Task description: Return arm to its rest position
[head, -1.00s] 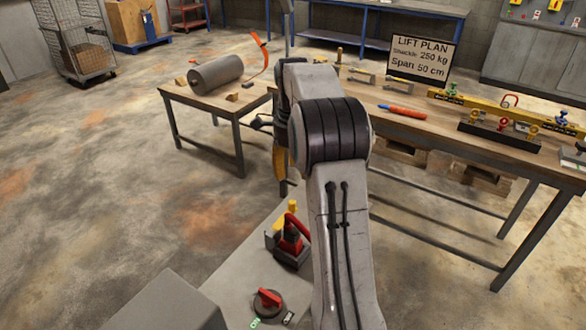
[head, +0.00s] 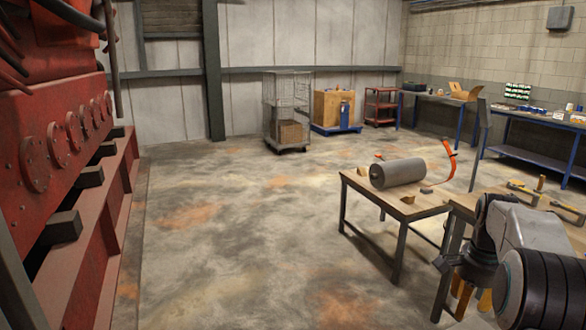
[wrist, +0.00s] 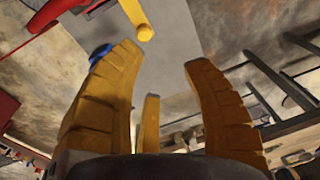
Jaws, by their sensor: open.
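My gripper (wrist: 165,62) shows in the wrist view with its yellow ribbed fingers spread apart. Nothing is held between them. In the head view my gripper (head: 468,298) hangs at the lower right, partly cut by the frame edge and beside my arm's dark ribbed joint. The arm is folded, with its end pointing down. In the wrist view a yellow rod (wrist: 132,14) and a red part (wrist: 50,14) lie beyond the fingertips, apart from them as far as I can tell.
A wooden table (head: 408,212) with a grey roller (head: 398,172) and an orange strap (head: 447,160) stands beyond my arm. A large red engine (head: 60,140) fills the left side. A wire cage cart (head: 287,110) stands at the back. The middle floor is clear.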

